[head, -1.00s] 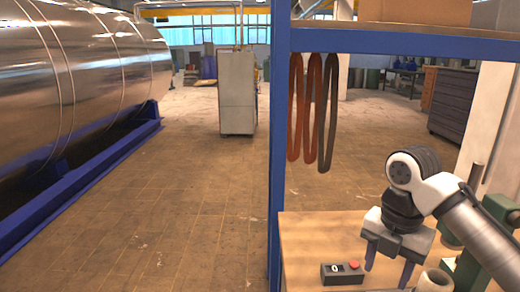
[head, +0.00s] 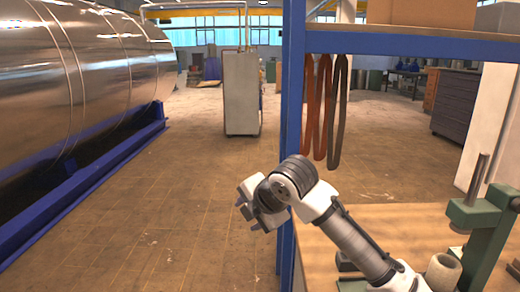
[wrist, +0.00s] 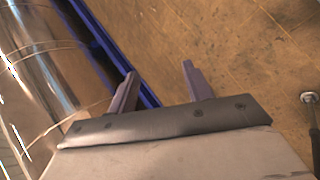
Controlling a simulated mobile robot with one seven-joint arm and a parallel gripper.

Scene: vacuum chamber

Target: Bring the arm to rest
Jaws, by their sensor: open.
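My gripper (wrist: 158,85) is open and empty in the wrist view, with its two fingers apart over the brown tiled floor (wrist: 240,45). In the head view my gripper (head: 247,215) is at the end of my arm, left of the blue shelf post. It points left, away from the workbench, and its fingers are small and partly hidden there. My arm reaches in from the lower right, across the left edge of the wooden workbench (head: 400,225).
A blue rack post (head: 291,120) stands close behind my arm, with red and dark loops (head: 325,110) hanging beside it. A green stand (head: 480,235) is on the workbench. A large metal cylinder (head: 80,90) lies on a blue frame (head: 90,180) at left. The floor between is clear.

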